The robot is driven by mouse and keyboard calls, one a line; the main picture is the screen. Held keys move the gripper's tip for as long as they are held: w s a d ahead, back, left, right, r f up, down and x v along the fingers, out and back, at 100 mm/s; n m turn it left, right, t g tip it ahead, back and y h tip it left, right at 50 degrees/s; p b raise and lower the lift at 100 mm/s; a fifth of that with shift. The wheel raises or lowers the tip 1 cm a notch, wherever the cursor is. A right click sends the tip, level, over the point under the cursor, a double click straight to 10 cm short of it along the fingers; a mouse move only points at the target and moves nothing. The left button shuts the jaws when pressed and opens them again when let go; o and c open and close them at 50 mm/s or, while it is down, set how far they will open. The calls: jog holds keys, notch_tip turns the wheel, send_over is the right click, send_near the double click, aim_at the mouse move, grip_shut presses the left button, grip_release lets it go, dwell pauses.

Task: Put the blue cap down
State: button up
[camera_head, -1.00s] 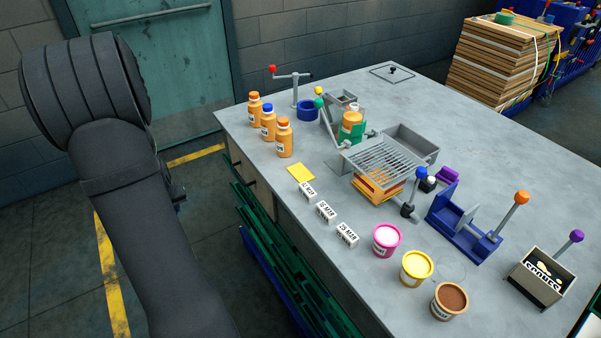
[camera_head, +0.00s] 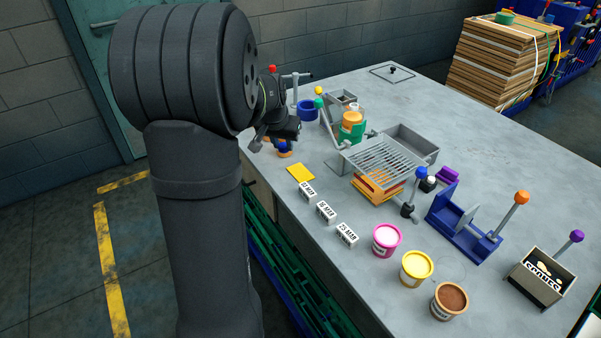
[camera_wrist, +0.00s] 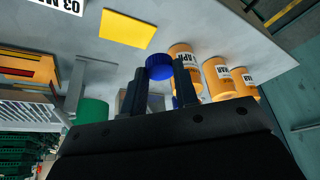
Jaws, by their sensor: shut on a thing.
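My gripper (camera_head: 276,143) is over the left edge of the grey workbench, in front of the orange bottles. In the wrist view its two dark fingers (camera_wrist: 160,85) are shut on a blue cap (camera_wrist: 160,67), which sits between the fingertips. The cap also shows below the gripper in the head view (camera_head: 284,147). Orange bottles with white labels (camera_wrist: 217,76) stand close beyond the fingers in the wrist view. In the head view my arm and gripper hide most of them. I cannot tell the exact gap between cap and bench.
A yellow square (camera_head: 300,173) lies flat on the bench beside the gripper. White date blocks (camera_head: 326,211) and open tubs (camera_head: 387,240) line the front edge. A wire rack (camera_head: 384,162) and a green holder (camera_head: 351,132) stand to the right.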

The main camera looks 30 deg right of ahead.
jog(key=s+d+r+m, duration=0.1)
jog(key=s+d+r, duration=0.1)
jog(key=d, duration=0.1)
send_near(301, 171)
jog(key=shift+h, duration=0.3)
jog(key=x, duration=0.6)
jog(key=shift+a, duration=0.15)
jog(key=shift+f, duration=0.25)
jog(key=o, duration=0.9)
jog(key=shift+r, duration=0.1)
jog(key=v, duration=1.2)
jog(key=shift+w+r, duration=0.2)
jog(key=shift+w, duration=0.1)
